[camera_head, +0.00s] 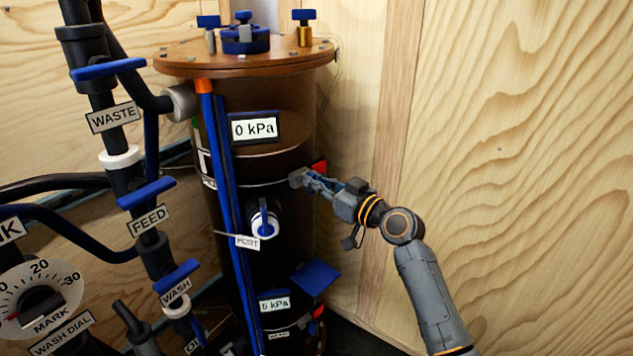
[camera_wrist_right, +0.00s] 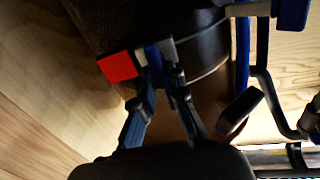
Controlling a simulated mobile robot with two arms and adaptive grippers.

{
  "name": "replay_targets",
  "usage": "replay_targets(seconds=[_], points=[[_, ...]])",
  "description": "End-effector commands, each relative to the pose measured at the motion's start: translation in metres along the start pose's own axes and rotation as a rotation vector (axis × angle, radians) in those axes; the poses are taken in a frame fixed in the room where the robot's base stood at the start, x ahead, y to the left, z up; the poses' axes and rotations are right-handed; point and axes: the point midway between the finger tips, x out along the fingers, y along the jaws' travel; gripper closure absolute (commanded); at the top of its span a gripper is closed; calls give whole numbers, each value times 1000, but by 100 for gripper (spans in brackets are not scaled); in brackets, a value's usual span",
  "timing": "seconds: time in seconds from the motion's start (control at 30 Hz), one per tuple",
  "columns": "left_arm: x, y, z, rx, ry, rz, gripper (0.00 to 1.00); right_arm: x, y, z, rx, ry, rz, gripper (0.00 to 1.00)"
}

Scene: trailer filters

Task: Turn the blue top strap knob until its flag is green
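The top strap (camera_head: 262,184) runs around the dark upper filter vessel (camera_head: 285,133). A red flag (camera_head: 319,168) stands beside the strap's grey bracket (camera_head: 297,178). The red flag (camera_wrist_right: 118,67) also shows in the right wrist view, with the blue top strap knob (camera_wrist_right: 152,56) next to it. My right gripper (camera_head: 309,182) is at the strap joint. In the wrist view its fingers (camera_wrist_right: 162,78) converge and look shut on the knob, though the contact is partly hidden. No green shows on the flag. My left gripper is out of view.
A blue vertical pipe (camera_head: 227,215) and the PORT valve (camera_head: 264,222) stand left of the strap joint. A blue plate (camera_head: 315,277) and a lower red flag (camera_head: 318,312) are below. The wooden wall (camera_head: 520,150) is close on the right. WASTE, FEED and WASH valves line the left.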

Motion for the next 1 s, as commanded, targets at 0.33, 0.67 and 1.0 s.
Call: replay_targets(seconds=[0.33,0.67,1.0], points=[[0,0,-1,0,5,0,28,0,0,0,30,-1,0,100],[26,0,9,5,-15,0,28,0,3,0,223,-1,0,100],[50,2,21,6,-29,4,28,0,6,0,434,0,0,100]])
